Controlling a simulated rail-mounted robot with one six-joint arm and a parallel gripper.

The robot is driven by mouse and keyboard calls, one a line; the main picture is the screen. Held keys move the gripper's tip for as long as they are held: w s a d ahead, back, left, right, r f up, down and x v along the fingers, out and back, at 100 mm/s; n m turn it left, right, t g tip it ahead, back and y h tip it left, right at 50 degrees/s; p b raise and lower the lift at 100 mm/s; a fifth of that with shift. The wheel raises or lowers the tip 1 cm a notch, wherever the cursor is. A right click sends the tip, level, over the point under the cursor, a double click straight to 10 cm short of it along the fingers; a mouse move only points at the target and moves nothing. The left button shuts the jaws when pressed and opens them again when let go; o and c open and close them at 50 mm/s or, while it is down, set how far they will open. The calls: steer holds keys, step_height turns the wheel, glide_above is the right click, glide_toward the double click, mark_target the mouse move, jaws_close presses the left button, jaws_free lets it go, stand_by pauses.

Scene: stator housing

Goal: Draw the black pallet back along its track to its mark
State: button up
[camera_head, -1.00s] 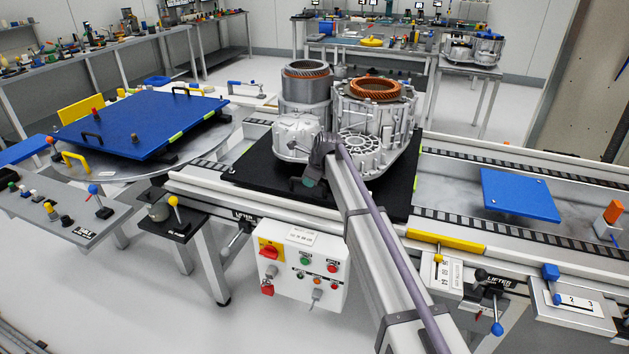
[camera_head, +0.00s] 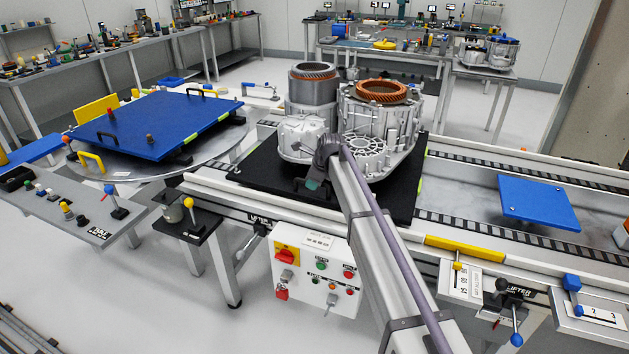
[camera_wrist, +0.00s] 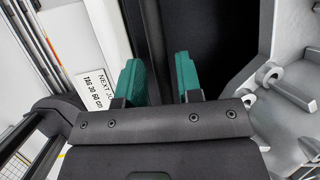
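The black pallet (camera_head: 262,170) lies on the rail track and carries a white housing (camera_head: 390,130) and a grey stator with copper windings (camera_head: 313,85). My gripper (camera_head: 312,184) is at the pallet's front edge, left of its middle, below the housing. In the wrist view the two green fingers (camera_wrist: 160,82) stand a little apart, with a dark part of the pallet (camera_wrist: 220,35) between and behind them. They appear shut on it; the contact itself is hidden. The track mark cannot be made out for certain.
A blue plate on a turntable (camera_head: 150,120) is at left. A blue plate (camera_head: 538,203) lies on the right of the track. A control box (camera_head: 318,270), a yellow bar (camera_head: 464,248) and a yellow-knobbed lever (camera_head: 188,203) line the front.

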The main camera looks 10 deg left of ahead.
steer(key=shift+o, duration=0.6)
steer(key=shift+r, duration=0.1)
steer(key=shift+s+r+p, duration=0.1)
steer(key=shift+r+p, duration=0.25)
steer(key=shift+p, duration=0.1)
steer(key=p+v, duration=0.9)
steer(key=v, duration=0.1)
steer(key=shift+d, duration=0.15)
steer(key=shift+f, duration=0.1)
